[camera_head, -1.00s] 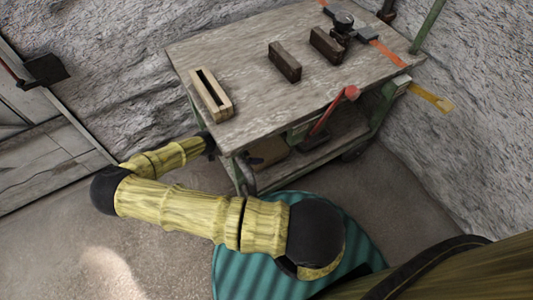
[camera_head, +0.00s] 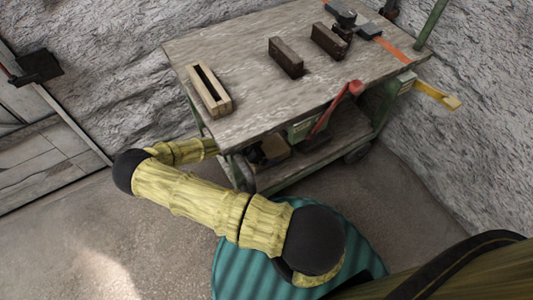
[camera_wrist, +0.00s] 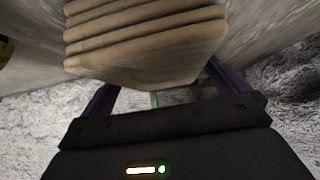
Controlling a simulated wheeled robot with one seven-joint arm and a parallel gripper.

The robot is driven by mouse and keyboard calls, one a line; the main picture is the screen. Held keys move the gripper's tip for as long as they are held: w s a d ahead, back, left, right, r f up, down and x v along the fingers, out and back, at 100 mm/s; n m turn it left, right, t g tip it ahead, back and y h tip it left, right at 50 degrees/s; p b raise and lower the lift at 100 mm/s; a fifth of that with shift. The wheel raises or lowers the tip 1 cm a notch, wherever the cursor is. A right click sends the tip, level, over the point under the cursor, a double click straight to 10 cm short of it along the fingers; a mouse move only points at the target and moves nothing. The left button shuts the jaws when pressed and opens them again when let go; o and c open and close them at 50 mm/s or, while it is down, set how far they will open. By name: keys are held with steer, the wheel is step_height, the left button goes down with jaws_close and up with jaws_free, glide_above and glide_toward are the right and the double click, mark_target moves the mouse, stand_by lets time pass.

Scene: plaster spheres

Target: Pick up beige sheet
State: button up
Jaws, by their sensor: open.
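The beige sheet (camera_wrist: 145,45), ridged like corrugated board, fills the upper middle of the wrist view. My gripper (camera_wrist: 160,88) is open, with its two dark purple fingers apart on either side of the sheet's near end. The sheet covers the fingertips, and I cannot tell whether they touch it. My forearm runs in under the tabletop there, and most of the gripper is hidden.
The worn tabletop (camera_head: 245,95) overhangs the lower shelf (camera_head: 325,150). On top are a wooden block with a slot (camera_head: 209,90), two dark blocks (camera_head: 285,58) (camera_head: 329,41) and a clamp (camera_head: 343,17). A red-handled lever (camera_head: 330,110) sticks out in front. The floor at left is clear.

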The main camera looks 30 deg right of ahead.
mark_target(265, 150)
steer(key=b+x, duration=0.1)
steer(key=x, duration=0.2)
steer(key=shift+d+f, duration=0.15)
steer(key=shift+f, duration=0.1)
steer(key=c, duration=0.9)
